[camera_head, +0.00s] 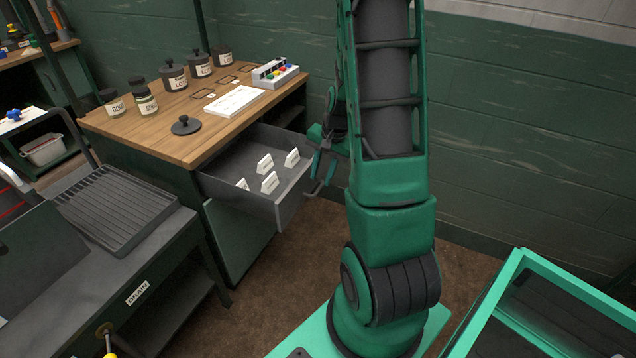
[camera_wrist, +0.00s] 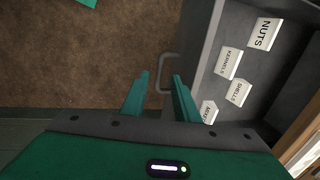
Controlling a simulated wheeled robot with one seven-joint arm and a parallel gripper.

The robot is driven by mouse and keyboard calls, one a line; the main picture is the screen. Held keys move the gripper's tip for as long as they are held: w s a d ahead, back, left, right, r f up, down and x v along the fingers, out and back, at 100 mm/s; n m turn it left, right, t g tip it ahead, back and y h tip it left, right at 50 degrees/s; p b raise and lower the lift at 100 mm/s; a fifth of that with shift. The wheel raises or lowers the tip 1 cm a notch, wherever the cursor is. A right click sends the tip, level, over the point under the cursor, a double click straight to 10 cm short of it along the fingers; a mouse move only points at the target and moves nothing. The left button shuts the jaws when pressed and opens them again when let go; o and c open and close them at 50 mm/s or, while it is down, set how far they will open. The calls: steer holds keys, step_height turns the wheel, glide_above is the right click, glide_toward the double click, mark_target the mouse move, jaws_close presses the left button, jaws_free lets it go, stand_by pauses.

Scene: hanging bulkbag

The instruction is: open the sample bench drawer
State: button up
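The sample bench (camera_head: 160,140) has a wooden top, and its grey drawer (camera_head: 240,160) stands pulled well out toward the right. Its inside shows, holding several white label cards. In the wrist view the drawer's front wall (camera_wrist: 198,50) runs down the picture, with a grey bar handle (camera_wrist: 165,72) on its outer side. My gripper (camera_head: 320,170) is just outside the drawer front. In the wrist view my gripper (camera_wrist: 160,80) has its two green fingers apart, with the handle at the gap between their tips. I cannot tell whether a finger touches the handle.
Jars, a white sheet and a button box (camera_head: 275,73) stand on the bench top. A round black lid (camera_head: 186,125) lies near its front edge. A dark table marked DRAIN (camera_head: 137,293) is at front left. A green-rimmed bin (camera_head: 555,305) is at lower right. Brown floor shows between them.

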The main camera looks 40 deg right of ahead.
steer(key=r, duration=0.3)
steer(key=s+r, duration=0.1)
steer(key=r, duration=0.1)
steer(key=shift+d+r, duration=0.2)
steer(key=shift+r, duration=0.15)
steer(key=s+a+r+n+g, duration=0.1)
steer(key=s+a+r+n, duration=0.2)
steer(key=s+a+r, duration=0.3)
steer(key=s+a+r+n+g, duration=0.1)
steer(key=s+a+r+n, duration=0.3)
steer(key=s, duration=1)
step_height(320, 180, up, 2)
steer(key=a, duration=0.2)
steer(key=shift+s+a+n+h, duration=0.3)
steer(key=shift+s+a, duration=0.05)
steer(key=shift+r, duration=0.1)
